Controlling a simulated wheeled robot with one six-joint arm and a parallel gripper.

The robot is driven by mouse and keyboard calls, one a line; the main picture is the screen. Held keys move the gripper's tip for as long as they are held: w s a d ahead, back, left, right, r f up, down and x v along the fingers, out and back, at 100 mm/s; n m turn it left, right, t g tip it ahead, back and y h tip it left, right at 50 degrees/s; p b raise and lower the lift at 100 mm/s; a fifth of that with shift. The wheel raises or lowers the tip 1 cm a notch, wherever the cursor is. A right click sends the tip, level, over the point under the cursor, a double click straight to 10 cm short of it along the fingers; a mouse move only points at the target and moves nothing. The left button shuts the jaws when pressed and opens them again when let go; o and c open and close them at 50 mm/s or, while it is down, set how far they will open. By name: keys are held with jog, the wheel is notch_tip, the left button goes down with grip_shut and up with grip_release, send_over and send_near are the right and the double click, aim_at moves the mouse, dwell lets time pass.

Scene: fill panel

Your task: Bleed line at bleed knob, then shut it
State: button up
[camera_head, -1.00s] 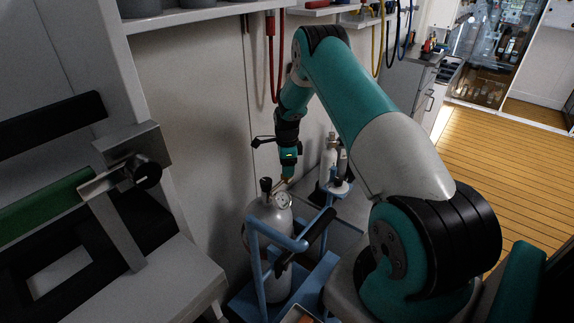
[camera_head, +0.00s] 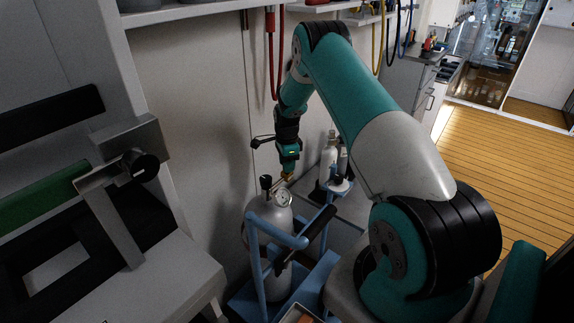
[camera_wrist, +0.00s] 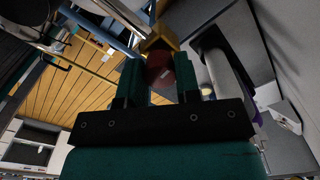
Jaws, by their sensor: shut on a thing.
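The bleed knob (camera_wrist: 158,68) is a dark red round part on a brass fitting (camera_wrist: 160,38), seen in the wrist view. My gripper (camera_wrist: 160,72) has one finger on each side of the knob and is shut on it. In the head view, my gripper (camera_head: 288,170) points down at the brass outlet beside the top of a grey gas cylinder (camera_head: 268,225). The knob is hidden behind the fingers there. A round white gauge (camera_head: 284,198) and a black valve knob (camera_head: 266,182) sit close by on the cylinder.
The cylinder stands in a blue trolley (camera_head: 262,262) with a blue rail in front. A white bottle (camera_head: 328,160) stands behind to the right. A wall lies close behind my gripper. A grey bench with a clamp (camera_head: 125,165) is at left; wooden floor (camera_head: 500,140) is clear at right.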

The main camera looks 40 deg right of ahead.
jog(key=n+b, duration=0.1)
jog(key=n, duration=0.3)
jog(key=shift+n+b, duration=0.3)
jog(key=n, duration=0.3)
jog(key=shift+n+b, duration=0.3)
jog(key=shift+b, duration=0.1)
jog(key=n, duration=0.3)
jog(key=shift+n+b, duration=0.3)
jog(key=shift+b, duration=0.05)
jog(key=shift+n, duration=1.9)
jog(key=o, duration=0.9)
notch_tip(320, 180, up, 18)
jog(key=shift+f+b, duration=0.25)
jog(key=shift+b, duration=0.5)
